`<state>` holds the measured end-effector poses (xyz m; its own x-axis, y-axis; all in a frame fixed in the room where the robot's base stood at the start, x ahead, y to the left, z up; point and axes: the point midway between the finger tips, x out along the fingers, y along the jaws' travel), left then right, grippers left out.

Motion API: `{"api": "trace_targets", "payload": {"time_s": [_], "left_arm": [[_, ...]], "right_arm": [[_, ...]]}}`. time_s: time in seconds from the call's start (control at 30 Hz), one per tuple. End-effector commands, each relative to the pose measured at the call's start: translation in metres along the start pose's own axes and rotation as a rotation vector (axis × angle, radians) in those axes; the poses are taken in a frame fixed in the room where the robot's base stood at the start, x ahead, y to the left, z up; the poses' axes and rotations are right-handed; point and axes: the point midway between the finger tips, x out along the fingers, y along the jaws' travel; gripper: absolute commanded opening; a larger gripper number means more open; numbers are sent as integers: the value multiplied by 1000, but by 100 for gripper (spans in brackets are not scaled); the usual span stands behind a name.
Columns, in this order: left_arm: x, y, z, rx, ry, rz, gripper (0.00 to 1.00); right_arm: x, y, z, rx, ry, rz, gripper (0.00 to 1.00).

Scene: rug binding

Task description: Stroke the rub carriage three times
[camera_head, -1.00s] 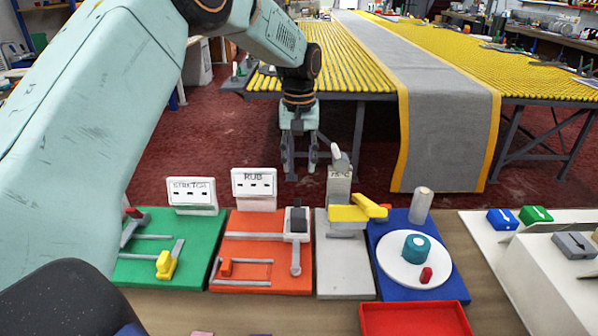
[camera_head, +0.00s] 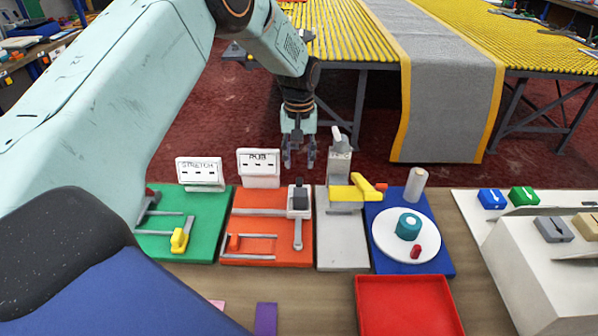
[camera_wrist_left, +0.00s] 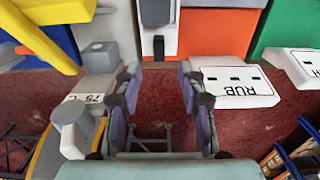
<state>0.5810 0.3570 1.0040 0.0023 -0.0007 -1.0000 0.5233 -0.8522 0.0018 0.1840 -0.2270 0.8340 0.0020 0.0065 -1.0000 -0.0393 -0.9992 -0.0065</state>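The rub carriage (camera_head: 300,203), a pale block with a dark grip on top, sits at the upper right of the orange board (camera_head: 245,225). In the left wrist view the carriage (camera_wrist_left: 157,18) shows at the top centre, beyond the fingertips. A white sign reading RUB (camera_head: 260,166) stands behind the board; it also shows in the left wrist view (camera_wrist_left: 238,84). My left gripper (camera_head: 299,162) is open and empty, pointing down just behind the carriage and apart from it. Its fingers (camera_wrist_left: 163,90) are spread in the wrist view. My right gripper is not in view.
A grey stand with a yellow lever (camera_head: 345,193) is right of the orange board. A green board (camera_head: 205,240) is left of it. A blue board (camera_head: 445,262) with a white disc and a red tray (camera_head: 362,310) lie to the right.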

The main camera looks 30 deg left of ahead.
Motion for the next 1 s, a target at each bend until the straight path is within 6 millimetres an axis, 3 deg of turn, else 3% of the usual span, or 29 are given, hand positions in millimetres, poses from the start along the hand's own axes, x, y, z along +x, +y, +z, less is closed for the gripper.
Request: {"api": "trace_targets", "payload": {"time_s": [0.3, 0.5, 0.87, 1.0], "left_arm": [[50, 0, 1, 1, -3, -3, 40], [71, 0, 0, 1, -1, -1, 40], [76, 0, 0, 1, 0, 0, 40], [76, 0, 0, 1, -1, -1, 29]], "right_arm": [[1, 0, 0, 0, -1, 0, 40], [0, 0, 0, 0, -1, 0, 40], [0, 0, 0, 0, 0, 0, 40], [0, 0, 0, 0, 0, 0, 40]]}}
